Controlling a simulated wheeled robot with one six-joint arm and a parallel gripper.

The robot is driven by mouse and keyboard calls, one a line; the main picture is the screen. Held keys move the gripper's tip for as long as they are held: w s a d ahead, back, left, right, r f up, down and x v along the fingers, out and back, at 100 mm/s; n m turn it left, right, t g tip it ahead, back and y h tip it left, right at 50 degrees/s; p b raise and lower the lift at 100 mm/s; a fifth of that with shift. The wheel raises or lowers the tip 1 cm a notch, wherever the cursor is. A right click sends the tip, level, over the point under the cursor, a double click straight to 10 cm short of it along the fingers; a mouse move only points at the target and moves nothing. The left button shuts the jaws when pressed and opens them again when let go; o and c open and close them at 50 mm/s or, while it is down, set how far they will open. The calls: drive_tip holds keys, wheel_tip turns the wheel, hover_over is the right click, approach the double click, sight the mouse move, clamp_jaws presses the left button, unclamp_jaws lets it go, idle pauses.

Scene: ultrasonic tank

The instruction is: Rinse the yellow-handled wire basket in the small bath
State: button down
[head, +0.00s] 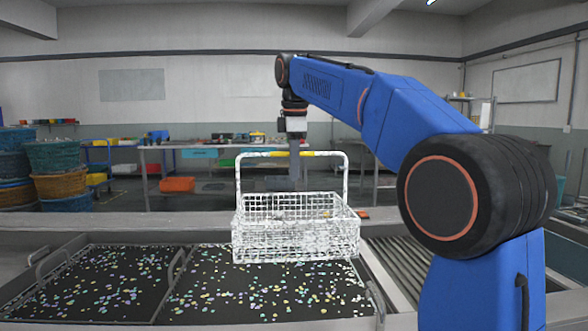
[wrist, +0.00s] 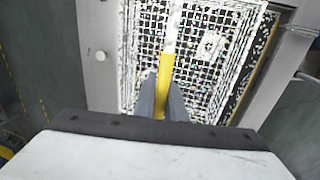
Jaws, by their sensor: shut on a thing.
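The white wire basket (head: 296,240) hangs upright from its tall looped handle, which has a yellow grip section (head: 305,154) at the top. My gripper (head: 294,152) is shut on that yellow section from above. In the wrist view the two dark fingers (wrist: 162,95) close around the yellow bar (wrist: 167,70). The basket's mesh (wrist: 205,55) shows below, with a small pale item (wrist: 211,45) in or under it. In the head view the basket is in front of a dark, speckled tank section (head: 260,290); whether it touches that surface I cannot tell.
A second dark speckled section (head: 95,285) lies to the left, with metal handles at the sections' edges. A slatted metal area (head: 405,265) lies right of the basket, partly behind my arm. Stacked woven baskets (head: 60,180) stand far left; a workbench (head: 210,147) is behind.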

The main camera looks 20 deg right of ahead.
drive_tip(key=shift+r, duration=0.15)
drive_tip(key=shift+r, duration=3.7)
drive_tip(key=shift+f, duration=0.1)
